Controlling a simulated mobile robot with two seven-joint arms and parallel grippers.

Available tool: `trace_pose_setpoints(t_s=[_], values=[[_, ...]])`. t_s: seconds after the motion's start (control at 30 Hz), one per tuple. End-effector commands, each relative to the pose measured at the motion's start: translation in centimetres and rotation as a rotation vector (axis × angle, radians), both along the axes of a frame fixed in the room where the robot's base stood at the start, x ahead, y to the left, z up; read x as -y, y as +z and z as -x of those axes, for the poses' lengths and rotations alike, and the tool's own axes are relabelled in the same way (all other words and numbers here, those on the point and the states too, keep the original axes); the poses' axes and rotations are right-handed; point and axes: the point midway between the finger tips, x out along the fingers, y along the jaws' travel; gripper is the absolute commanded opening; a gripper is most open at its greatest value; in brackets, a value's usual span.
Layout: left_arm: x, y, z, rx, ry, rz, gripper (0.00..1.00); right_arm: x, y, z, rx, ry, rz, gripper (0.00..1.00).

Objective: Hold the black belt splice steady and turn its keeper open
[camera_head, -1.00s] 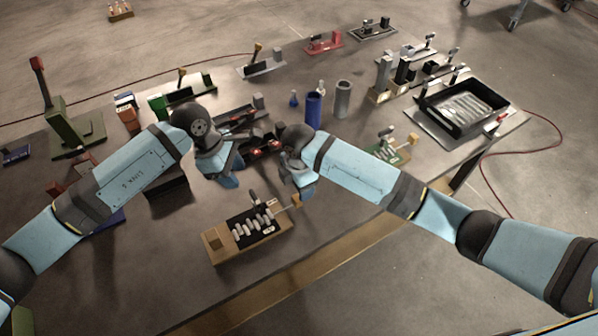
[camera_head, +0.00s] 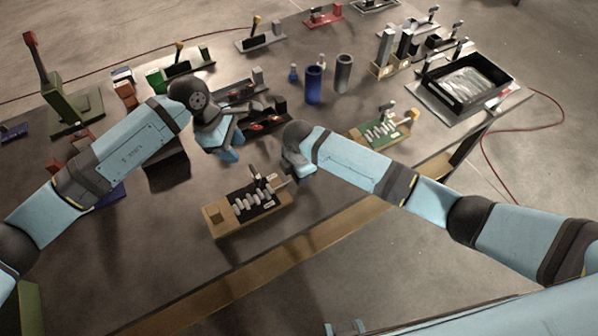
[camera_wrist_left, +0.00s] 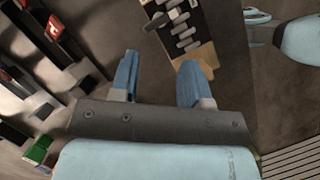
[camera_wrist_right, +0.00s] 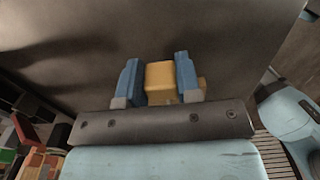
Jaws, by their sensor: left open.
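The black belt splice (camera_head: 258,198) lies on a wooden base (camera_head: 216,212), with several pale rollers across its black top. In the left wrist view it shows at the top (camera_wrist_left: 185,32). My left gripper (camera_head: 230,154) is open and empty above the table, behind and left of the splice; its two blue fingers (camera_wrist_left: 158,80) are wide apart. My right gripper (camera_head: 300,172) is at the right end of the splice. A yellow block (camera_wrist_right: 160,82) is between its fingers (camera_wrist_right: 158,80), very close to both; I cannot tell whether they press on it. The gripper hides this end in the head view.
A similar green-topped splice (camera_head: 384,132) lies to the right. Blue (camera_head: 314,84) and grey (camera_head: 343,73) cylinders stand behind. A black tray (camera_head: 467,84) is at the far right. Fixtures with red parts (camera_head: 262,124) lie behind my left gripper. Bare table is left of the splice.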

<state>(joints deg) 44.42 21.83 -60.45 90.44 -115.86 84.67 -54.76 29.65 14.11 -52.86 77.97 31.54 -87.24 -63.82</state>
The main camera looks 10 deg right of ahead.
Motion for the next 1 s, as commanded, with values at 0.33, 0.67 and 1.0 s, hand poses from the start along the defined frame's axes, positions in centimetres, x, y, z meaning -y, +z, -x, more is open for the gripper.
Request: trace_pose_setpoints(t_s=[0.33,0.67,1.0], values=[[1.1,0.8,0.1,0.052,-0.131,-0.030,0.37,0.0,0.0,0.0,0.000,0.000,0.000,0.00],[3.7,2.8,1.0,0.227,-0.745,-0.212,0.37,0.0,0.0,0.0,0.000,0.000,0.000,0.00],[3.7,0.5,1.3,0.246,-0.897,-0.264,0.37,0.0,0.0,0.0,0.000,0.000,0.000,0.00]])
